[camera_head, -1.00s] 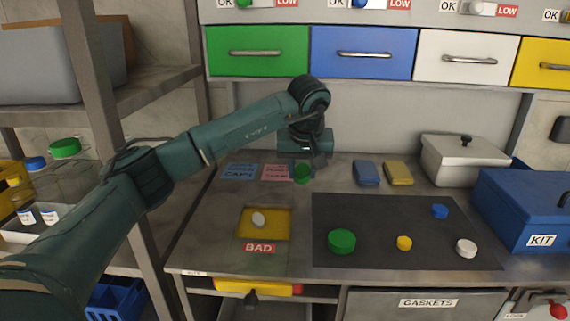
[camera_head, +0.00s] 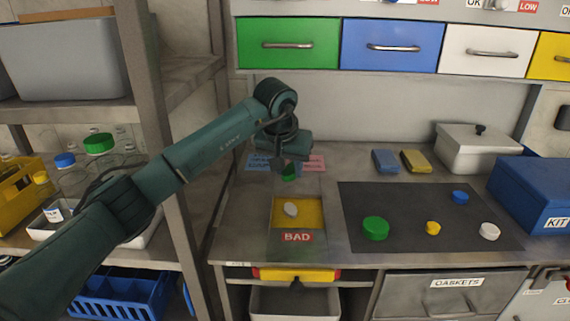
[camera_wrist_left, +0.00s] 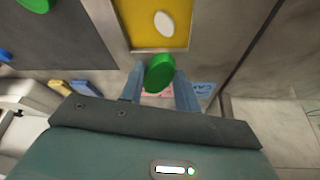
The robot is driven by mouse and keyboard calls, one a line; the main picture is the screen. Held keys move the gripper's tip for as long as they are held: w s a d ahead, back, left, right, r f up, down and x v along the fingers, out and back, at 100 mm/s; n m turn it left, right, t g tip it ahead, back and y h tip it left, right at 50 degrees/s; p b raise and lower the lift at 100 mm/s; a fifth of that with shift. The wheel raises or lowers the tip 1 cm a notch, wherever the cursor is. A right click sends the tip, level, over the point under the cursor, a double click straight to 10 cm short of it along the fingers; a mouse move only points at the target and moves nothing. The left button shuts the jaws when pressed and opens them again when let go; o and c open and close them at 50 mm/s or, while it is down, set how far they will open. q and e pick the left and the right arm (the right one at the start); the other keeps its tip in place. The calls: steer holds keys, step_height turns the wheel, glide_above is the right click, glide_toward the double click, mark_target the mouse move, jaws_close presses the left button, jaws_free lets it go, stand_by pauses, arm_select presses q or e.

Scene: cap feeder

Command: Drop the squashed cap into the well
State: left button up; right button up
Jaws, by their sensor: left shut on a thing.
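My left gripper (camera_head: 289,170) is shut on a green cap (camera_head: 290,174) and holds it up behind the yellow-floored well marked BAD (camera_head: 313,218). In the left wrist view, the green cap (camera_wrist_left: 159,73) sits between the two fingers of my left gripper (camera_wrist_left: 160,82) and looks oval; I cannot tell if it is squashed or just tilted. The well (camera_wrist_left: 128,40) lies just beyond it there. A white oval cap (camera_head: 290,209) lies in the well. My right gripper is not in view.
A dark mat (camera_head: 405,198) right of the well carries a green cap (camera_head: 375,228), a yellow cap (camera_head: 433,228), a blue cap (camera_head: 460,197) and a white cap (camera_head: 489,231). Blue and yellow sponges (camera_head: 416,161), a lidded box (camera_head: 476,150) and a blue kit box (camera_head: 535,195) stand farther right.

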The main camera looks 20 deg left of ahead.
mark_target(287, 176)
arm_select(q)
step_height(287, 176, down, 4)
steer(key=shift+r+b, duration=0.1)
steer(key=shift+b, duration=1.1)
steer(key=shift+f+b, duration=0.4)
steer(key=shift+f, duration=0.05)
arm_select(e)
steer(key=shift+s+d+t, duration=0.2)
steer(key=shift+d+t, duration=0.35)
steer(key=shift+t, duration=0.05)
arm_select(q)
steer(key=o, duration=1)
steer(key=shift+o, duration=0.2)
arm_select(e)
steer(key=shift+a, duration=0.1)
arm_select(q)
steer(key=shift+s+r, duration=0.1)
steer(key=shift+r, duration=0.15)
steer(key=v, duration=1.2)
steer(key=shift+r, duration=0.3)
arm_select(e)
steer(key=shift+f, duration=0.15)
